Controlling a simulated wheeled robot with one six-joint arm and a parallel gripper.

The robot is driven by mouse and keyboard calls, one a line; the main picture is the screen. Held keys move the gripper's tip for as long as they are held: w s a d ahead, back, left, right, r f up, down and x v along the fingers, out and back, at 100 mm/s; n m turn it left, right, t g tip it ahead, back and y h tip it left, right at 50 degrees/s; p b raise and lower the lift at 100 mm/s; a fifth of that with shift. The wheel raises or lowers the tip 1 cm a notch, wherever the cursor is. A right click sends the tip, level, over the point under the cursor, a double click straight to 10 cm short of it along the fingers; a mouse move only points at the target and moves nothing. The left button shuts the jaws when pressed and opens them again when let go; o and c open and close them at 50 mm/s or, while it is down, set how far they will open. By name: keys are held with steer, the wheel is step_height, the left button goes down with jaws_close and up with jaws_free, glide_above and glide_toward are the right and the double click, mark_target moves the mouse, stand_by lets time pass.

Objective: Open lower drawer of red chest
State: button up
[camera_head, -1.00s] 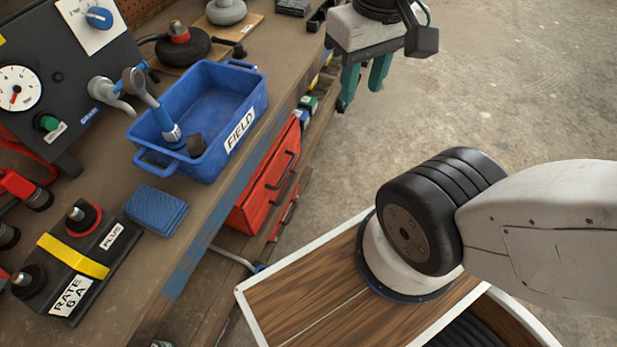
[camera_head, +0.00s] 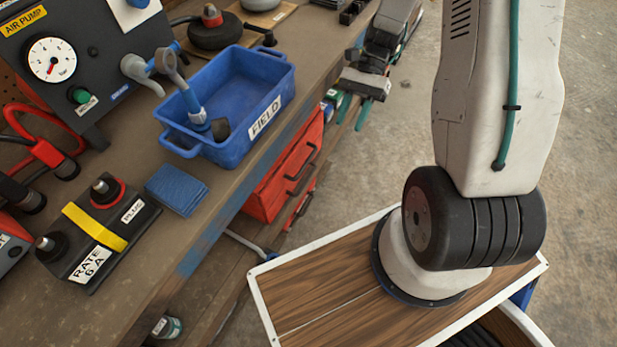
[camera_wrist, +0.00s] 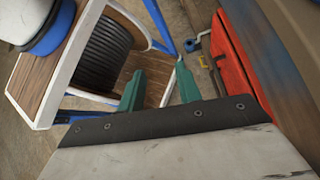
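The red chest (camera_head: 277,184) stands on the shelf under the workbench, its front facing the open floor. Two dark handles show on it in the head view, an upper one and a lower one. The lower drawer (camera_head: 299,212) is seen only as a narrow strip, and I cannot tell whether it is fully shut. The chest also shows at the right in the wrist view (camera_wrist: 238,62). My gripper (camera_head: 354,109) is beyond the chest, over the floor by the bench edge. Its green fingers are apart and empty, as the wrist view (camera_wrist: 160,86) confirms.
The workbench (camera_head: 150,250) fills the left and overhangs the chest. A blue bin (camera_head: 215,145) marked FIELD sits near its edge. Small containers (camera_head: 330,103) stand on the shelf beyond the chest. The concrete floor (camera_head: 385,150) is open to the right.

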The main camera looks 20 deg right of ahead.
step_height(320, 180, down, 12)
steer(key=w+r+m+y, duration=0.1)
steer(key=w+m+y, duration=0.1)
steer(key=m+y, duration=0.3)
steer(key=m+t+y, duration=0.3)
steer(key=m+t, duration=0.6)
steer(key=m, duration=1.3)
glide_toward(308, 177)
steer(key=a+f, duration=0.1)
steer(key=a, duration=0.2)
steer(key=x, duration=0.7)
steer(key=shift+w+d, duration=0.1)
steer(key=shift+w, duration=0.15)
jaws_close()
